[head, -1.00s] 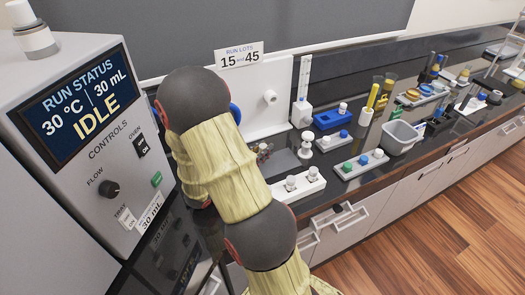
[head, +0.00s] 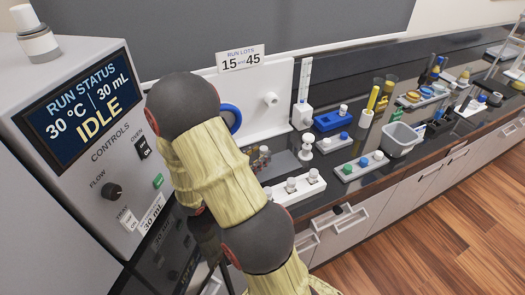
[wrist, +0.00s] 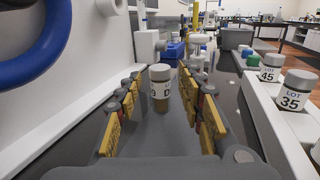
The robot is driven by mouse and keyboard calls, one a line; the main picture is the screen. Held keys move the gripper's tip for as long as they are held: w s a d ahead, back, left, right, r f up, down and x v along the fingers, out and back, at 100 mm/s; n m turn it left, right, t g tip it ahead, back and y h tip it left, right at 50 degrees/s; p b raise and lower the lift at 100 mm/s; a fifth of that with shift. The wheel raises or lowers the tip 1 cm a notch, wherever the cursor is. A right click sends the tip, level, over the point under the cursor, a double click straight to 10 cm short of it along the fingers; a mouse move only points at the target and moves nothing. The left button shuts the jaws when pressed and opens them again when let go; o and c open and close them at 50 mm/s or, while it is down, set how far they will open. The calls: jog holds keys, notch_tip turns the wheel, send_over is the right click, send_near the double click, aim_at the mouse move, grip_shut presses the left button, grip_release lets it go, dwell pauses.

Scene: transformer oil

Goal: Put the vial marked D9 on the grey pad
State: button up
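The vial (wrist: 160,88) has a grey-white cap, a white label and amber liquid low down. Only a "D" shows clearly at the label's right side; the other character is turned partly away. It stands upright on the grey pad (wrist: 82,118), between the yellow-padded fingers of my gripper (wrist: 162,78). The fingers are spread, with a gap on both sides of the vial. In the head view the grey pad (head: 286,158) lies before the white stand, and my arm hides much of the gripper.
A white rack (head: 298,187) with capped vials stands right of the pad; LOT 45 (wrist: 270,68) and LOT 35 (wrist: 293,95) are readable. A blue ring (wrist: 35,45) is close on the left. The machine (head: 85,130) reads IDLE. Another rack (head: 361,167) stands farther right.

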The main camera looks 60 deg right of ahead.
jog(key=a, duration=0.3)
jog(key=a+p, duration=0.1)
jog(key=a, duration=0.1)
jog(key=shift+w, duration=0.4)
jog(key=shift+d, duration=0.1)
